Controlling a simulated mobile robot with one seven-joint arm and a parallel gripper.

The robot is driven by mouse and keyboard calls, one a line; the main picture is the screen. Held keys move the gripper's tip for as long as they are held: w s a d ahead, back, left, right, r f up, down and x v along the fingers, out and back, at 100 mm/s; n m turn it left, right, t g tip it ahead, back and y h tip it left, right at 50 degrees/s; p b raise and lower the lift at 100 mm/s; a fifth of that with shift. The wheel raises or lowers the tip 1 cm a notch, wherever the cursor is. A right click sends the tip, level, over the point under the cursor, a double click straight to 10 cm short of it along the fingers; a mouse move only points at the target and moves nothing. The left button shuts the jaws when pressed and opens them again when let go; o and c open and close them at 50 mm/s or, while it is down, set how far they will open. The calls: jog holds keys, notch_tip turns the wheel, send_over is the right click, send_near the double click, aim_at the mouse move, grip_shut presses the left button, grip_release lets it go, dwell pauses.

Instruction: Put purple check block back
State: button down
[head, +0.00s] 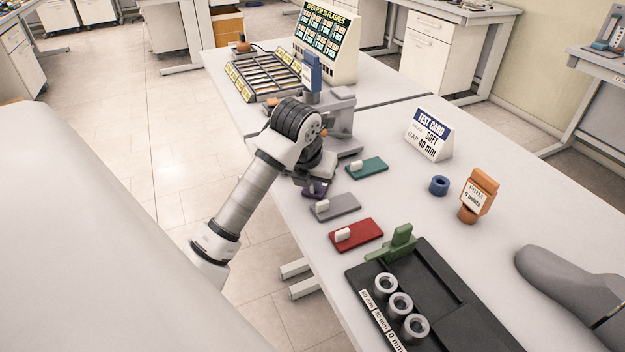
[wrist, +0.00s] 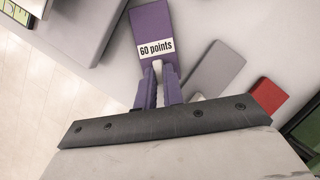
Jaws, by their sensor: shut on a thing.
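The purple check block (wrist: 153,22) is a flat plate with a white "60 points" label and a pale grip peg. My gripper (wrist: 158,78) is shut on that peg, its purple fingers on either side. In the head view the purple block (head: 319,188) shows only partly below my gripper (head: 312,184), near the table's left edge, between the teal and grey blocks. I cannot tell whether it touches the table.
A teal block (head: 370,166), a grey block (head: 338,207) and a red block (head: 356,235) lie nearby. A grey fixture (head: 341,115) stands behind my gripper. A black tray (head: 455,290) with several grey rings is in front. The table's middle has free room.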

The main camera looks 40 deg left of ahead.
jog(key=c, duration=1.5)
grip_release()
jog(key=shift+f, duration=0.1)
jog(key=b+v, duration=0.1)
jog(key=v, duration=1.1)
jog(key=shift+b, duration=0.4)
